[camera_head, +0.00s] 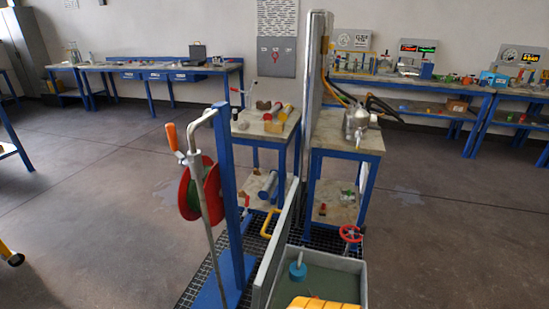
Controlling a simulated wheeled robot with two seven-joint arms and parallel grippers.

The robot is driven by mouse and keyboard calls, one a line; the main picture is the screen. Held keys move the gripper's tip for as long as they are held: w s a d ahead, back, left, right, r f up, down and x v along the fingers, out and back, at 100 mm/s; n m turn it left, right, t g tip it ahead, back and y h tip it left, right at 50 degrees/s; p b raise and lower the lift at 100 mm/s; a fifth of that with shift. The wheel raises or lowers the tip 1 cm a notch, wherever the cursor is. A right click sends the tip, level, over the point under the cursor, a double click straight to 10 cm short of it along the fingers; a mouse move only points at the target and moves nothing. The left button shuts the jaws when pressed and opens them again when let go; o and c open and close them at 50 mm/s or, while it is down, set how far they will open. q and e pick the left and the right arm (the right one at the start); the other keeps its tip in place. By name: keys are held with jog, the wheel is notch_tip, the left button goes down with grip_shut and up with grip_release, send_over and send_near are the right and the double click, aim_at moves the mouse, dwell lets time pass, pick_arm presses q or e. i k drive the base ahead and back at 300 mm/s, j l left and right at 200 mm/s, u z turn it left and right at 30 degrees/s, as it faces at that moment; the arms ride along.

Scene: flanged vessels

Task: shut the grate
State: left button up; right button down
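A flat grey panel (277,254) stands on edge, slightly tilted, along the left side of an open grey tank (363,280). A yellow handle (270,224) sticks out from the panel's left face. I see the panel nearly edge-on, so I cannot tell whether it is the grate or whether it has bars. A dark floor grid (193,290) lies around the foot of the station. Neither of my grippers is in view.
Inside the tank are a blue cylinder (298,270) and a yellow ribbed object (322,304). A red handwheel (351,233) sits behind it. A blue post (228,190) with a red-green reel (200,190) stands left. Tables (345,140) stand behind; open floor lies both sides.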

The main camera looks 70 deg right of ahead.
aim_at(263, 283)
jog(key=i+z, duration=0.25)
jog(key=z, duration=0.2)
jog(key=i+z, duration=0.25)
jog(key=z, duration=0.2)
jog(key=i+j+z, duration=0.2)
jog(key=z, duration=0.25)
jog(key=i+j+z, duration=0.2)
jog(key=z, duration=0.25)
jog(key=i+z, duration=0.2)
jog(key=z, duration=0.2)
jog(key=i+z, duration=0.15)
jog(key=z, duration=0.25)
jog(key=i+j+z, duration=0.15)
jog(key=z, duration=0.25)
jog(key=i+j+z, duration=0.15)
jog(key=z, duration=0.2)
jog(key=k+j+z, duration=0.1)
jog(key=k, duration=0.2)
